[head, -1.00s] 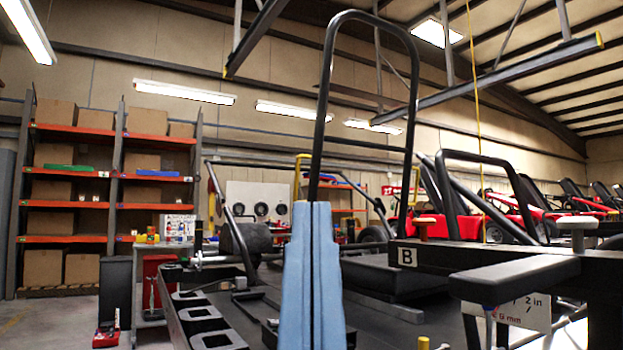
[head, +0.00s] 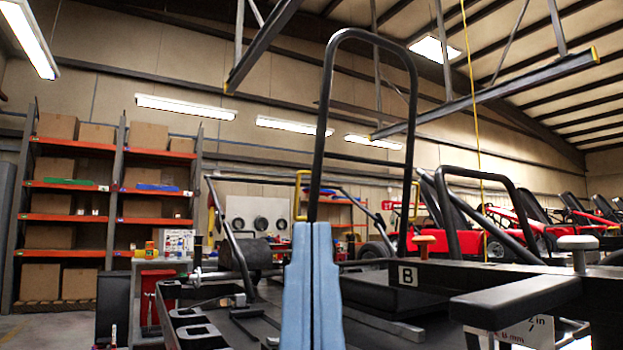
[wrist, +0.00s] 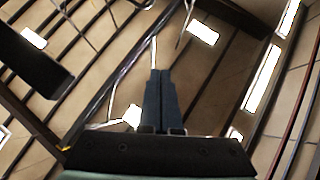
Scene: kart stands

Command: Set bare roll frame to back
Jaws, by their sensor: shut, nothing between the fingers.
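A tall black tubular hoop (head: 409,150) stands upright, leaning slightly, in the middle of the head view. It looks bare of any padding. A second, lower black hoop (head: 483,172) stands to its right, and I cannot tell for certain which is the roll frame. My gripper (head: 314,224) points up with its pale blue fingers shut and empty. It covers the lower part of the tall hoop's left leg in the picture; whether they touch I cannot tell. In the wrist view the shut fingers (wrist: 160,73) point toward the ceiling, and no hoop is clearly seen there.
A mushroom-shaped knob (head: 578,243) stands there. Orange shelves with boxes (head: 62,225) are at the left. Red karts (head: 585,220) stand at the far right. A yellow cable (head: 474,120) hangs down.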

